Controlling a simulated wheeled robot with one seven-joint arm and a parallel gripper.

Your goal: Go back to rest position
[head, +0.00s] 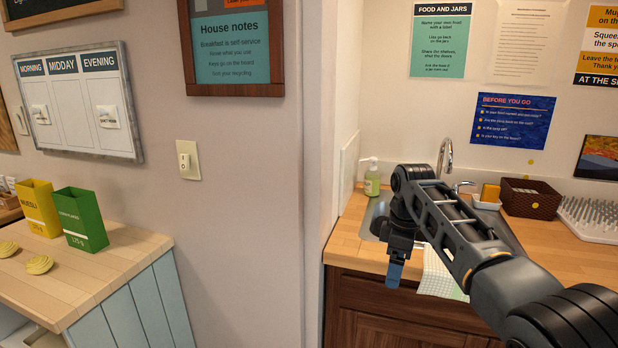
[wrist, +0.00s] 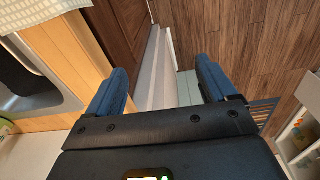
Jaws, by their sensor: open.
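My gripper (head: 396,268) hangs pointing down in front of the sink counter in the head view, at the end of my raised arm. In the wrist view its two blue fingers (wrist: 160,85) are spread apart with nothing between them. Below the fingers are a pale wall edge and the wooden floor (wrist: 240,40). The gripper holds nothing and appears clear of the counter edge.
The sink (head: 377,215) and wooden counter (head: 345,240) are beside my arm, with a soap bottle (head: 372,178), tap (head: 445,155), wicker basket (head: 530,198) and towel (head: 438,277). A wall end (head: 312,200) stands left. A side table (head: 90,265) holds yellow and green boxes.

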